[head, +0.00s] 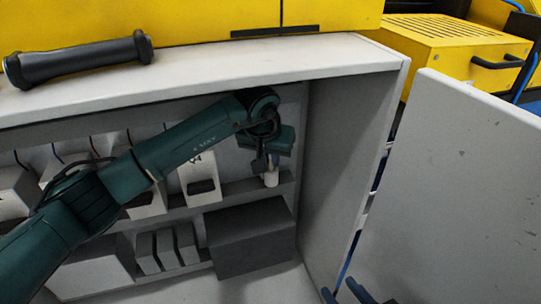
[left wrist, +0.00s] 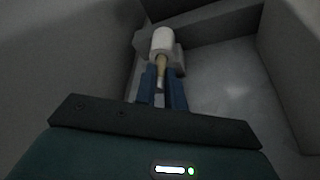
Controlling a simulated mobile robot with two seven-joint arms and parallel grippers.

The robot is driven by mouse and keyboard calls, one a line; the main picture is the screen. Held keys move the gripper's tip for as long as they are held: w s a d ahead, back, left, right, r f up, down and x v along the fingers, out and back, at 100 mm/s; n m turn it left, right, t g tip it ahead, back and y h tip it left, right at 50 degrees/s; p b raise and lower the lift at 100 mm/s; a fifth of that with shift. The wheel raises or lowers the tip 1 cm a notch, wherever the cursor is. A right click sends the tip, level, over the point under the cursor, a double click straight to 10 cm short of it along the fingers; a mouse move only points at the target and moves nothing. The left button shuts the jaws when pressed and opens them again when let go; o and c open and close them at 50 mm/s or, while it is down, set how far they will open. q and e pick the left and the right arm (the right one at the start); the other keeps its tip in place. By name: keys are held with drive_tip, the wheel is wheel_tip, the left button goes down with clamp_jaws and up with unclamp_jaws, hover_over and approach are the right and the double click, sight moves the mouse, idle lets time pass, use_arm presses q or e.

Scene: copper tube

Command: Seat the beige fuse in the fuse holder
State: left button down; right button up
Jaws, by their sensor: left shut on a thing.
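My left gripper (head: 259,163) is inside the open cabinet, above the right end of a grey ledge. Its blue fingers (left wrist: 163,88) are shut on the beige fuse (left wrist: 161,68); only a narrow tan part shows between them. A pale cylinder is at the fuse's far end, against a grey block (left wrist: 180,57) that may be the fuse holder. I cannot tell whether the fuse is in it. The fuse's pale end (head: 271,179) shows below the gripper. My right gripper (head: 343,293) shows only as two spaced blue fingertips at the bottom edge, with nothing visible between them.
The cabinet's right wall (head: 345,160) is close beside the left gripper. White breaker-like boxes (head: 200,178) and a dark grey box (head: 250,240) stand to the left and below. The cabinet door (head: 470,190) is open at right.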

use_arm(q)
drive_tip(key=c, duration=1.5)
unclamp_jaws()
drive_tip(key=shift+r, duration=0.1)
